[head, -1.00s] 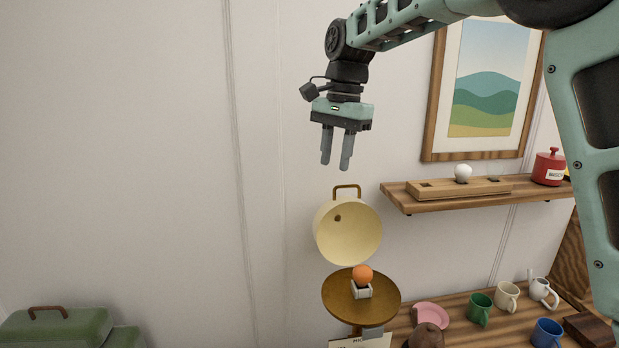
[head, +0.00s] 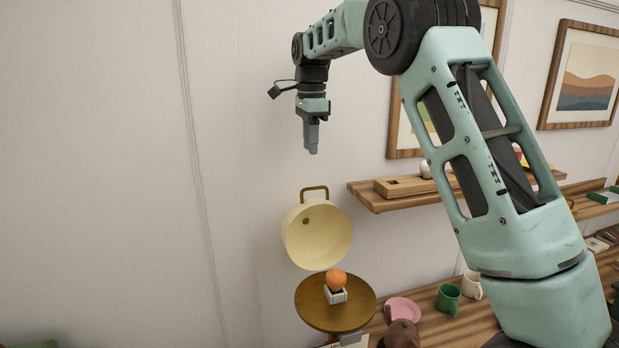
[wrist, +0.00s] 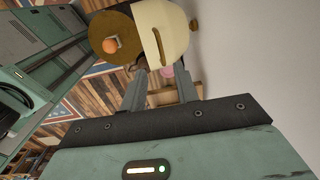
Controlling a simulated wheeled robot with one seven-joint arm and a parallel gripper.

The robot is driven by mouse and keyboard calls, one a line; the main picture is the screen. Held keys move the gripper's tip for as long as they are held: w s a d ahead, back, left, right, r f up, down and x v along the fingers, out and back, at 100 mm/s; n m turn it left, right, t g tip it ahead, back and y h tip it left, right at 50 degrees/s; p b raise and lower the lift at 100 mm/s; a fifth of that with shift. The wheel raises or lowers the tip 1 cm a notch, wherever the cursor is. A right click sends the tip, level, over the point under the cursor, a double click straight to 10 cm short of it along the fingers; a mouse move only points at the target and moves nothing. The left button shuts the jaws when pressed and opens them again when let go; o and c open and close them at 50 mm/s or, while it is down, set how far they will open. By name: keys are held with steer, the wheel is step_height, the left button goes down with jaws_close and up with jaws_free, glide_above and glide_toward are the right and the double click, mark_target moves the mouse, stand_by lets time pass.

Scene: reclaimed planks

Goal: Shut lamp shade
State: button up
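The cream lamp shade (head: 330,245) is tilted up, its hollow side showing, above a round brown base (head: 311,312). A brass handle (head: 314,188) stands on its upper rim. An orange ball (head: 337,279) sits in a small white holder (head: 337,296) on the base, uncovered. My gripper (head: 313,152) points down in the air above the shade and handle, apart from both. In the wrist view its fingers (wrist: 161,92) are spread with nothing between them. The shade (wrist: 162,22) and its handle (wrist: 158,48) show beyond the fingertips in that view.
A wooden shelf (head: 370,203) juts from the wall right of the shade. Below, a table holds a pink plate (head: 405,308), a green mug (head: 447,298) and a cream mug (head: 472,285). The wall left of the shade is bare.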

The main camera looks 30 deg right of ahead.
step_height(320, 180, down, 10)
steer(key=p, duration=0.3)
steer(key=shift+d+f, duration=0.1)
steer(key=shift+f, duration=0.05)
jaws_close()
